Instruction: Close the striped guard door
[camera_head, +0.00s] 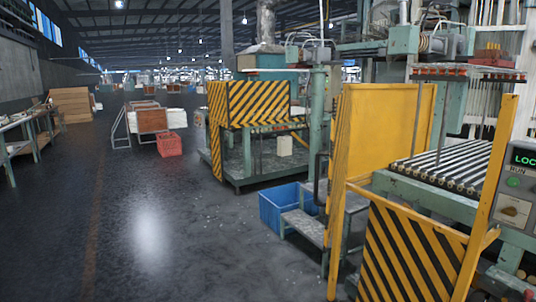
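A yellow guard panel (388,130) stands upright at the right, its plain face towards me, swung back from the front of the near machine. Black stripes show along its narrow left side, and a dark upright handle (321,180) is at its left edge. I take it as the guard door, standing open. Below, a black-and-yellow striped panel (408,262) fills the lower front of the yellow frame (486,205). Rollers (452,162) of the machine are exposed behind the frame. Neither of my grippers is in view.
A control panel (517,195) with a green display is cut off at the right edge. Grey steps (305,226) and a blue crate (283,207) stand left of the door. Another machine with a striped guard (250,103) is farther back. The floor (150,235) at left is clear.

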